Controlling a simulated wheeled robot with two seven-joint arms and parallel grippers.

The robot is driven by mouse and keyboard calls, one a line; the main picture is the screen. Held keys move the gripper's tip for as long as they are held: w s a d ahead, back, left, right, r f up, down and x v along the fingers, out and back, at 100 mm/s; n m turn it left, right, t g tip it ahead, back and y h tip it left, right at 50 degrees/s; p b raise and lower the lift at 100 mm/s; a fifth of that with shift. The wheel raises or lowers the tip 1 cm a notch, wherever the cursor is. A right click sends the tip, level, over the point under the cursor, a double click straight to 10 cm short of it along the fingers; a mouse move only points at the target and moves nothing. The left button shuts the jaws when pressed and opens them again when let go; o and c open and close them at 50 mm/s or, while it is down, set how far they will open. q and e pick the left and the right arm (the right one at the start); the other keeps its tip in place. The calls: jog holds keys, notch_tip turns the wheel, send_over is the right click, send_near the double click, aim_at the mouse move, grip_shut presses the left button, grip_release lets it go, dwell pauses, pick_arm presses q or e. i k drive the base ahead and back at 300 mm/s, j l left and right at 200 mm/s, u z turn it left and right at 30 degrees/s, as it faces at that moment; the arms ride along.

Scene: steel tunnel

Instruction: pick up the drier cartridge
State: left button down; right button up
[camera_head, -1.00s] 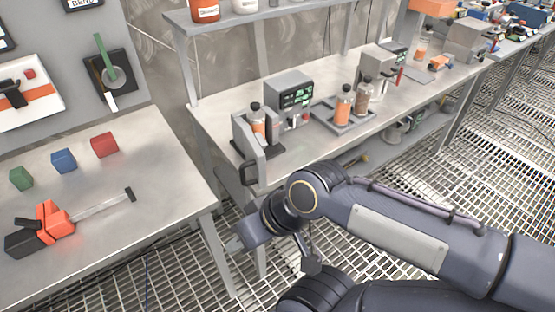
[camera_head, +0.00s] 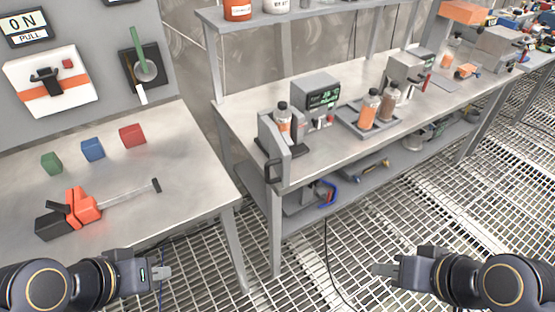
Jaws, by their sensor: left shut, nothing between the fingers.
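Three clear, black-capped cartridges stand on the middle bench. One with orange fill (camera_head: 369,110) and one with brownish fill (camera_head: 389,103) stand upright in a grey tray (camera_head: 352,125). Another, with an orange and white body (camera_head: 284,127), stands in a grey holder (camera_head: 272,140) at the bench's near end. I cannot tell by label which is the drier cartridge. My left gripper (camera_head: 161,272) is shut and empty, low at the left, in front of the left table. My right gripper (camera_head: 384,269) is over the floor grating, apart from everything; its finger gap does not show clearly.
A grey meter with a green display (camera_head: 322,97) stands behind the holder. The left table (camera_head: 190,165) bears red, blue and green blocks (camera_head: 93,150) and an orange-black tool (camera_head: 82,207). A shelf (camera_head: 290,17) overhangs the bench's back. Open grating lies in front.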

aim_at(282, 117)
jog(key=i+l+u, duration=0.15)
jog(key=u, duration=0.3)
jog(key=i+l+u, duration=0.1)
jog(key=u, duration=0.3)
jog(key=i+l+u, duration=0.1)
jog(key=l+u, duration=0.2)
jog(key=u, duration=0.15)
jog(key=i+l+u, duration=0.1)
jog(key=l, duration=0.4)
jog(key=i+l, duration=0.1)
jog(key=l, duration=0.4)
jog(key=i+l+u, duration=0.15)
jog(key=l, duration=0.3)
